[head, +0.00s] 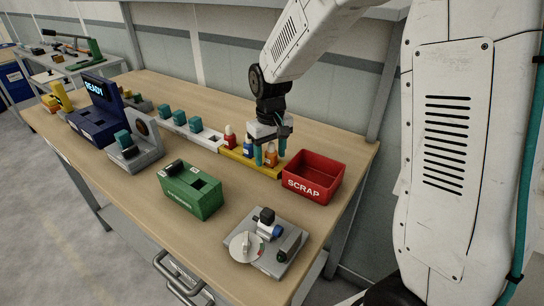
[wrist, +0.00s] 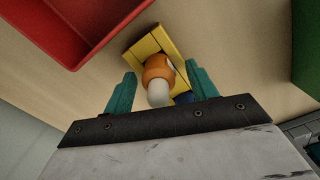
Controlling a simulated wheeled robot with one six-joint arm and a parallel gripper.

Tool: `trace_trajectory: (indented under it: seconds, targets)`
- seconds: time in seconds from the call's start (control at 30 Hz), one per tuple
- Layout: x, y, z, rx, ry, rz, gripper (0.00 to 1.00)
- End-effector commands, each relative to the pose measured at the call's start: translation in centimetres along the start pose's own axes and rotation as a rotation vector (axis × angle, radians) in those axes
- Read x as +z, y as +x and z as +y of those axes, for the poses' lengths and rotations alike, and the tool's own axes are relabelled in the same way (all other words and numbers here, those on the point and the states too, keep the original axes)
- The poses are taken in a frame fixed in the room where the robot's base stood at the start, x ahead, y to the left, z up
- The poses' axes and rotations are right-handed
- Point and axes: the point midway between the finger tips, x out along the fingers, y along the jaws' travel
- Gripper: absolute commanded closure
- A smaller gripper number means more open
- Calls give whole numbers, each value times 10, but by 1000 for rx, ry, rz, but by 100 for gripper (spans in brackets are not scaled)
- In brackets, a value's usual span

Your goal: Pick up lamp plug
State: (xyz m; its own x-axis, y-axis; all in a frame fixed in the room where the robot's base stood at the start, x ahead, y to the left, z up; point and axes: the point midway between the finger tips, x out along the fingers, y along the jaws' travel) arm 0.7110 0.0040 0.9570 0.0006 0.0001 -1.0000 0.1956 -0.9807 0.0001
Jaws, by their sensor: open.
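A yellow rack (head: 262,169) on the bench holds red (head: 229,141), blue (head: 248,148) and orange (head: 270,158) upright pieces. The orange piece, with a pale rounded top, looks like a lamp plug, but no label confirms which is the lamp plug. My gripper (head: 269,156) points down over the rack's right end, its teal fingers on either side of the orange piece. In the wrist view the orange piece (wrist: 158,70) stands between the open fingers (wrist: 160,92), with gaps visible on both sides. The blue piece (wrist: 184,97) is mostly hidden by the gripper.
A red SCRAP bin (head: 313,178) stands close to the rack's right end. A green box (head: 189,190) with a black piece on top and a grey fixture with a dial (head: 265,243) are in front. A white strip with teal blocks (head: 181,118) runs left.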

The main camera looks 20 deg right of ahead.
Motion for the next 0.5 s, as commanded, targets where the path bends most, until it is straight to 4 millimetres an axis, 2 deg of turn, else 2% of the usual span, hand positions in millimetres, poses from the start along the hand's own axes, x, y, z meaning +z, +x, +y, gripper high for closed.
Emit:
trace_trajectory:
  seconds: [0.03,0.2,0.5]
  targets:
    - [0,0,0,0,1,0,43]
    - [0,0,1,0,2,0,90]
    - [0,-2,1,0,2,0,92]
